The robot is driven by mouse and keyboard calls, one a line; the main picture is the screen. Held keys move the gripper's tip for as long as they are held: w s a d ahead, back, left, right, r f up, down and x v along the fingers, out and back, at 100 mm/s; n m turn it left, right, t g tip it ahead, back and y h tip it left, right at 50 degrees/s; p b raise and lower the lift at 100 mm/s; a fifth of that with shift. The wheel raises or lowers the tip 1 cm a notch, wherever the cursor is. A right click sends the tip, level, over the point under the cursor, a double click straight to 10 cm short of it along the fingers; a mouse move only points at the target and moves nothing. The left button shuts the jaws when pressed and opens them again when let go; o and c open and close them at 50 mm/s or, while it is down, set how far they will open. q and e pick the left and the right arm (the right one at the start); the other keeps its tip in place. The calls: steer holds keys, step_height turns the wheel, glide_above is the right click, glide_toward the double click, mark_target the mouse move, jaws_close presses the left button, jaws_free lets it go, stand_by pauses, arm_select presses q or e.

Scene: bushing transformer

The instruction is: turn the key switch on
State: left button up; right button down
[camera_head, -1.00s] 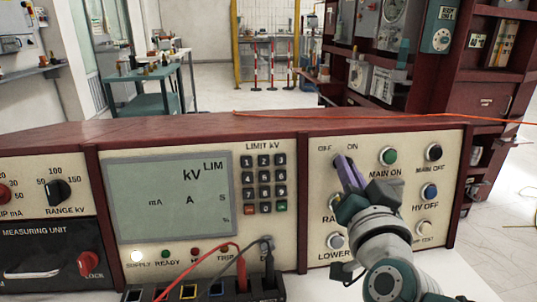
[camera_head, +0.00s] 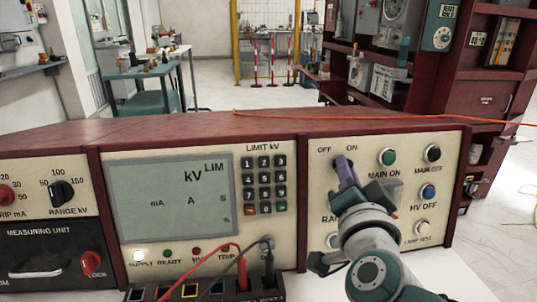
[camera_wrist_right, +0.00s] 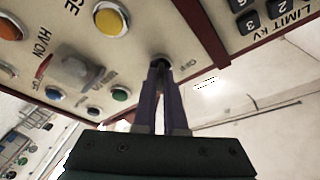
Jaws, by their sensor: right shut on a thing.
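The key switch sits under the OFF / ON labels on the cream right-hand panel (camera_head: 316,165). In the head view the purple fingers of my right gripper (camera_head: 342,163) cover it. In the right wrist view the dark key switch (camera_wrist_right: 160,60) shows at the fingertips, beside the OFF label. My right gripper is shut on the key, with its fingers pointing into the panel. The key's exact angle is hidden by the fingers. My left gripper is not in view.
Close by are the green MAIN ON button (camera_head: 387,157), black MAIN OFF button (camera_head: 432,153) and blue HV OFF button (camera_head: 428,191). The display (camera_head: 170,197) and keypad are to the left. Red and black leads (camera_head: 240,262) plug in below the display.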

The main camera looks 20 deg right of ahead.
steer(key=c, duration=1)
jaws_free()
steer(key=shift+p+v, duration=1.75)
steer(key=shift+v, duration=3.25)
